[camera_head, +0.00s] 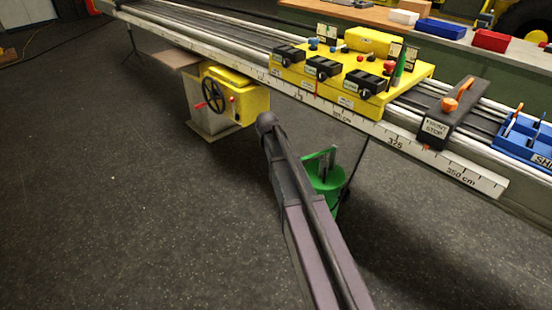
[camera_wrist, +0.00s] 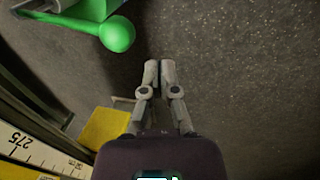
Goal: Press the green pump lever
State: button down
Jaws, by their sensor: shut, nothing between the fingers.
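The green pump (camera_head: 322,180) stands low beside the rail in the head view, partly hidden behind my arm. A green bar, likely its lever (camera_head: 318,155), shows at its top. In the wrist view a green lever with a round knob (camera_wrist: 117,34) reaches in from the top left, with a rounded green body (camera_wrist: 90,9) behind it. My gripper (camera_wrist: 159,65) is shut and empty, its fingertips together to the lower right of the knob and apart from it in the picture. In the head view my arm hides the gripper.
The long rail (camera_head: 330,118) with its scale runs across the head view, bearing a yellow control panel (camera_head: 350,70) and a dark front stop (camera_head: 447,115). A yellow box with a handwheel (camera_head: 235,95) hangs beneath. The dark floor (camera_head: 110,200) at left is clear.

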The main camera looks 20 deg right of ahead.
jog(key=s+a+m+y, duration=0.1)
jog(key=s+a, duration=0.3)
jog(key=s, duration=0.8)
jog(key=s+a+m+g+y, duration=0.1)
jog(key=s+a+m, duration=0.2)
jog(key=s, duration=0.9)
jog(key=shift+s+a+f+m, duration=0.25)
jog(key=shift+s+a+m, duration=0.15)
jog(key=shift+m, duration=0.3)
jog(key=shift+s, duration=0.1)
